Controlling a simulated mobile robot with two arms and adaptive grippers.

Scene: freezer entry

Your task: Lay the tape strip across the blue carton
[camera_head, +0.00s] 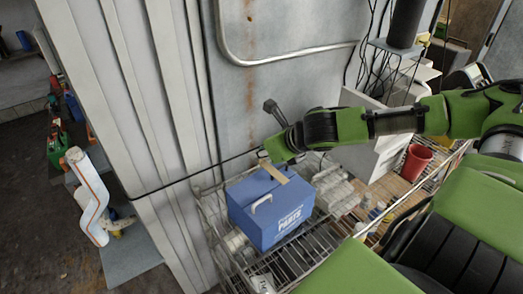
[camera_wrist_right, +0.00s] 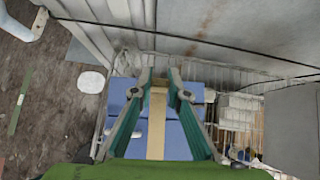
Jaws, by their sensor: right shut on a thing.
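The blue carton (camera_head: 264,228) with white "PARTS" lettering and a pale handle stands on a wire rack in the head view. Its blue top also shows in the wrist view (camera_wrist_right: 178,138). The tan tape strip (camera_head: 274,174) is at the carton's far top edge. In the wrist view the strip (camera_wrist_right: 157,125) runs lengthwise between the fingers, over the blue top. My right gripper (camera_wrist_right: 158,80) is shut on the strip; in the head view it is just above the carton's back edge. I cannot tell whether the strip touches the carton. My left gripper is out of view.
The wire rack (camera_head: 290,262) also holds stacked pale items (camera_head: 334,190) right of the carton. A red cup (camera_head: 416,161) stands farther right. A metal wall with a bent pipe (camera_head: 290,58) rises behind. A thin dark cable crosses near my right gripper.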

